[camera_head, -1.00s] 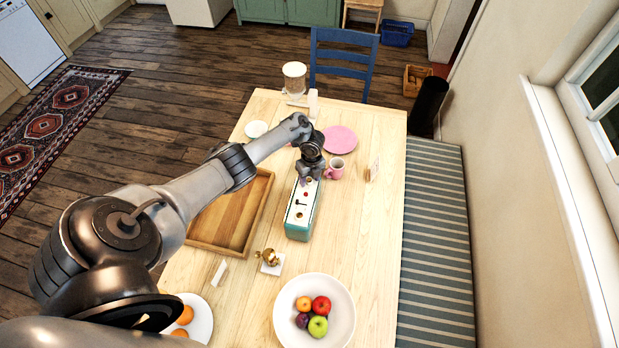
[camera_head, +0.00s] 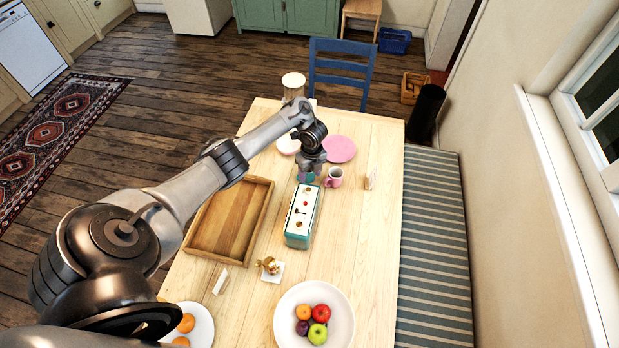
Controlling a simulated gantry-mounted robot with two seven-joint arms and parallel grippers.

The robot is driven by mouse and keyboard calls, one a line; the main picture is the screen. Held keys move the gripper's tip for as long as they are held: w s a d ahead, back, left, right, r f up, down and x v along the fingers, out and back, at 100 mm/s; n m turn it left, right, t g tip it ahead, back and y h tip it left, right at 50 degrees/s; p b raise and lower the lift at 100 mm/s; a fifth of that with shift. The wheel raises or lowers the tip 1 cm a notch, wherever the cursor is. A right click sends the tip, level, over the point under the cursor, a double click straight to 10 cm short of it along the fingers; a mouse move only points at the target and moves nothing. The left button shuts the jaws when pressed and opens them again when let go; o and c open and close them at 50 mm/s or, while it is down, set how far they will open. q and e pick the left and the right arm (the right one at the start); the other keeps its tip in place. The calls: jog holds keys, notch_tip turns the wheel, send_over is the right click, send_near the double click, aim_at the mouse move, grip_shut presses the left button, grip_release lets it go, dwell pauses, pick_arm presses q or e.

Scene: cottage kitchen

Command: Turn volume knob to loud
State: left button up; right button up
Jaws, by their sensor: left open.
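A teal radio (camera_head: 299,240) with a white top panel lies on the wooden table, its panel facing up. The panel carries a gold knob (camera_head: 299,224) near its front end, a small red spot in the middle and another knob near the far end. I cannot read which knob is for volume or how it is set. My left gripper (camera_head: 307,178) is just beyond the far end of the radio, pointing down, open and apart from the knobs as far as I can see. Its fingertips are small and partly hidden. My right gripper is not in view.
A pink mug (camera_head: 334,177) stands just right of my left gripper, with a pink plate (camera_head: 340,149) behind it. A wooden tray (camera_head: 266,206) lies left of the radio. A fruit bowl (camera_head: 342,300) and a gold ornament (camera_head: 268,264) are nearer. The table right of the radio is clear.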

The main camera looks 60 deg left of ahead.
pick_arm(q)
jog(key=shift+r, duration=0.85)
